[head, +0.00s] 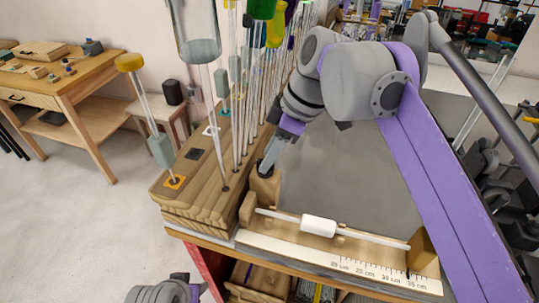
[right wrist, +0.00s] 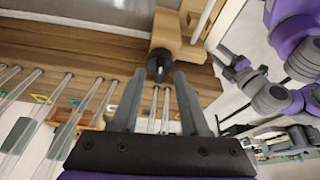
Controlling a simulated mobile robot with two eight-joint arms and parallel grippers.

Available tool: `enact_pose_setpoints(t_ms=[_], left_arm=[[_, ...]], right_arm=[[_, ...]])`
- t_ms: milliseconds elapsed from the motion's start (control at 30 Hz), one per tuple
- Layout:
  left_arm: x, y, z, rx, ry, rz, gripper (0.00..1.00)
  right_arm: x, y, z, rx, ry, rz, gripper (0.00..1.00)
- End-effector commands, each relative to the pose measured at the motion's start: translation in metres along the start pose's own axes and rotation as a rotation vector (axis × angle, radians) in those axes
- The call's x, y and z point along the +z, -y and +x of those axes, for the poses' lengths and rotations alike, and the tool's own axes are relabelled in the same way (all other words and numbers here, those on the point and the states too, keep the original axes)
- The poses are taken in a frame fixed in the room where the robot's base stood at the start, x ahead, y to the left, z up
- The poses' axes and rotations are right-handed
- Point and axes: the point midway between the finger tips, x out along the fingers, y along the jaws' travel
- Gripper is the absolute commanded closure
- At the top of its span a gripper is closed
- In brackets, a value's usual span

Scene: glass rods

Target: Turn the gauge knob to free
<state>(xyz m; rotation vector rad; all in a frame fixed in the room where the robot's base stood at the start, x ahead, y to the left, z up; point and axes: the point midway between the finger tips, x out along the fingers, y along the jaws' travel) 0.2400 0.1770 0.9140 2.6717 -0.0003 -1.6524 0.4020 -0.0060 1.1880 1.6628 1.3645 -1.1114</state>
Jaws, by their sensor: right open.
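The gauge has a wooden cradle with a printed centimetre scale (head: 345,262) and a rod carrying a white cylinder (head: 318,226). A wooden block (head: 264,188) stands at its left end. In the right wrist view, the gauge's black round knob (right wrist: 160,66) with a pale mark sits on the tan block (right wrist: 181,42). In the head view I cannot make out the knob by my right gripper (head: 267,160). My right gripper (right wrist: 160,76) is open, its fingertips appearing on either side of the knob; I cannot tell whether they touch it.
A wooden rack (head: 188,207) with several upright rods (head: 226,150) stands close to the left of my right gripper. A grey surface (head: 345,175) behind the gauge is clear. A wooden workbench (head: 75,82) stands far left.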

Motion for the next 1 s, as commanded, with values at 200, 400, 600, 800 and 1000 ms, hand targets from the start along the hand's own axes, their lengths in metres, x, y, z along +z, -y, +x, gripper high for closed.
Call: enact_pose_setpoints(t_ms=[200,400,600,800,1000], left_arm=[[0.0002,0.0,0.0003,0.0,0.0,0.0,0.5],[0.0002,0.0,0.0003,0.0,0.0,0.0,0.5],[0.0002,0.0,0.0003,0.0,0.0,0.0,0.5],[0.0002,0.0,0.0003,0.0,0.0,0.0,0.5],[-0.0036,0.0,-0.0039,0.0,-0.003,0.0,0.5]], right_arm=[[0.0,0.0,0.0045,0.001,0.0,0.001,0.55],[0.0001,-0.0001,0.0041,0.001,0.0,0.001,0.68],[0.0001,-0.0001,0.004,0.001,0.0,0.001,1.0],[0.0001,-0.0001,0.0039,0.001,0.0,0.001,1.0],[-0.0005,0.0011,0.0027,0.029,0.001,0.067,1.0]])
